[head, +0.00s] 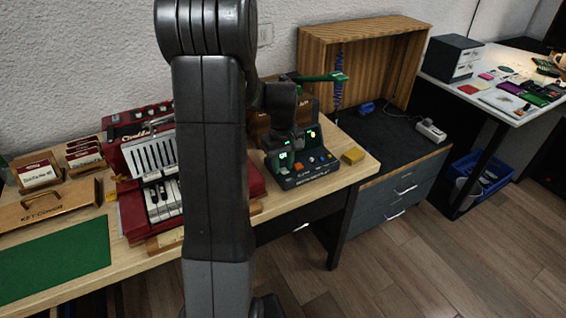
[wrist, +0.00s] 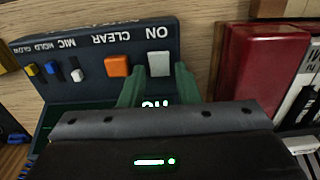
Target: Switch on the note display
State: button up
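The note display (head: 305,170) is a dark console on the wooden bench. In the wrist view its panel (wrist: 95,45) carries a pale grey switch (wrist: 159,63) beside the word ON and an orange switch (wrist: 117,65) beside CLEAR. My gripper (wrist: 157,75) has two green fingers apart, their tips on either side of the pale switch in the picture. I cannot tell whether they touch it. Glowing characters (wrist: 155,103) show between the fingers, mostly hidden by my gripper body. In the head view my gripper (head: 285,150) is over the console's left part.
A red accordion (head: 135,215) with piano keys lies left of the console, partly behind my arm. An open wooden cabinet (head: 365,45) stands beyond. A green mat (head: 60,260) lies at the left.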

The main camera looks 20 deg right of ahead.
aim_at(283, 169)
notch_tip(283, 169, up, 14)
jog(key=p, duration=0.1)
dwell(0.4)
jog(key=shift+f, duration=0.2)
notch_tip(283, 169, down, 14)
jog(key=shift+r+b, duration=0.1)
jog(key=shift+b, duration=0.6)
jog(key=shift+s, duration=0.1)
jog(key=shift+r, duration=0.2)
